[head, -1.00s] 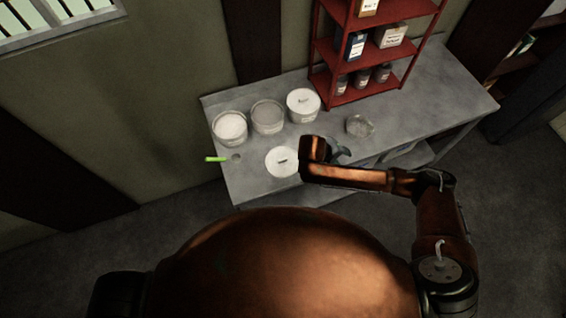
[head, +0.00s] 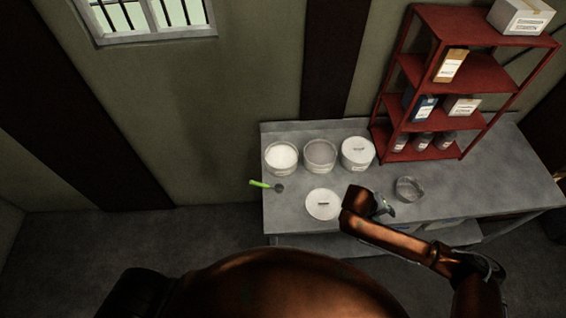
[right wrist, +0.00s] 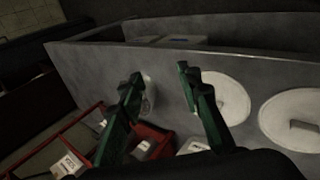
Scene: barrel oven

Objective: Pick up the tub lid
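The tub lid (head: 323,204), a flat white disc with a dark bar handle, lies on the grey table near its front edge. My right gripper (head: 384,207) is just right of the lid in the head view, apart from it. In the right wrist view, the green fingers of my right gripper (right wrist: 160,75) are spread, with nothing held between them. I cannot tell which is the loose lid. My left gripper is out of view.
Two open tubs, a white-filled tub (head: 282,157) and a grey-filled tub (head: 320,155), stand behind the lid beside a lidded tub (head: 358,153). A red shelf (head: 440,75) stands behind. A green-handled tool (head: 260,184) overhangs the table's left edge.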

